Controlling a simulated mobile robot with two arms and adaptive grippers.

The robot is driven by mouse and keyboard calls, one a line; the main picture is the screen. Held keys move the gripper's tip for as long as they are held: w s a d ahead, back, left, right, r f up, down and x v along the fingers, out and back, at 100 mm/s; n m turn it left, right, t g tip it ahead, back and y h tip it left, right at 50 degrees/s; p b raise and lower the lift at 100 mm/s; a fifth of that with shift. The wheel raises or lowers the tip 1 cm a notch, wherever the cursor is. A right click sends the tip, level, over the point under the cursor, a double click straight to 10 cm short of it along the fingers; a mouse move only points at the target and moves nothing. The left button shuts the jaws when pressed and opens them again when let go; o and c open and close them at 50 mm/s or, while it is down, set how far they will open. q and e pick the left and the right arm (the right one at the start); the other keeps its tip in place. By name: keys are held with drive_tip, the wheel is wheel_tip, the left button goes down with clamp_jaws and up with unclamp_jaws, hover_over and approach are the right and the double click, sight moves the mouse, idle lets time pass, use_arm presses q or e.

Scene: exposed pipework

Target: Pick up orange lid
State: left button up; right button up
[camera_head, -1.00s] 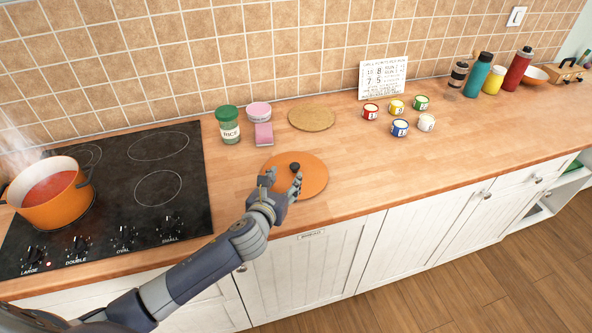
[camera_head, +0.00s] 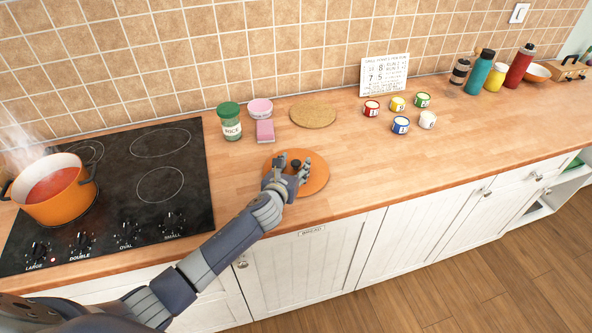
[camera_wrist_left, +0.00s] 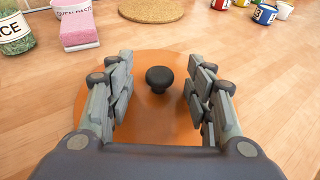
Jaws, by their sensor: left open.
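The orange lid (camera_head: 317,180) is a flat round disc lying on the wooden counter, right of the stove. It has a black knob at its middle. My left gripper (camera_head: 291,166) is over the lid, with its fingers around the knob. In the left wrist view the lid (camera_wrist_left: 150,125) fills the middle and its black knob (camera_wrist_left: 159,79) stands between the two fingers, with a gap on each side. The left gripper (camera_wrist_left: 159,92) is open and holds nothing. My right gripper is not in view.
An orange pot (camera_head: 58,205) with red contents steams on the black stove (camera_head: 120,220) at left. A green-capped rice jar (camera_head: 230,122), a pink sponge (camera_head: 265,131) and a cork mat (camera_head: 313,115) are behind the lid. Several small cans stand further right. The counter right of the lid is clear.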

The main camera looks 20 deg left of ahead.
use_arm(q)
drive_tip(key=shift+r, duration=0.1)
clamp_jaws()
